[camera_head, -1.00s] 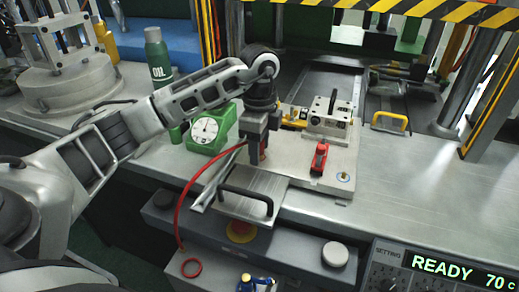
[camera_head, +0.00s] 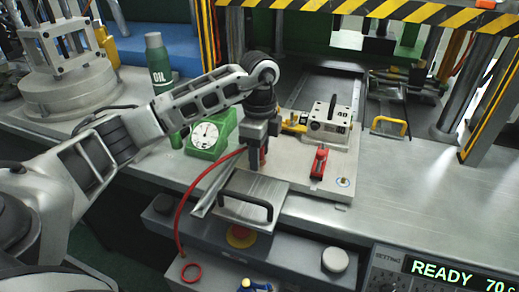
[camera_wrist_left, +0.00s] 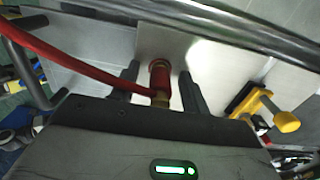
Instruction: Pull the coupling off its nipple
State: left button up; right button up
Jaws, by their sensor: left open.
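The coupling (camera_wrist_left: 160,80) is a short red and brass cylinder. In the left wrist view it stands between the two dark fingers of my left gripper (camera_wrist_left: 158,88), with visible gaps on both sides. My left gripper is open around it. In the head view, my left gripper (camera_head: 257,160) points down at the plate's left part, and the coupling is mostly hidden behind its fingers. A red hose (camera_head: 184,205) runs from the coupling to the left and down; it also shows in the left wrist view (camera_wrist_left: 75,62). The nipple cannot be made out. My right gripper is not in view.
A metal block with a black handle (camera_head: 331,121) and a red clamp (camera_head: 319,162) stand right of my gripper. A green dial gauge (camera_head: 207,134) stands close on its left. A black handle (camera_head: 246,199) lies in front. The bench at right (camera_head: 430,180) is clear.

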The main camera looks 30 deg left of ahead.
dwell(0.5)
pick_arm(q)
grip_shut()
jog(key=shift+r+p, duration=0.15)
jog(key=shift+p, duration=0.2)
jog(key=shift+r+p, duration=2.35)
jog(key=shift+r, duration=0.55)
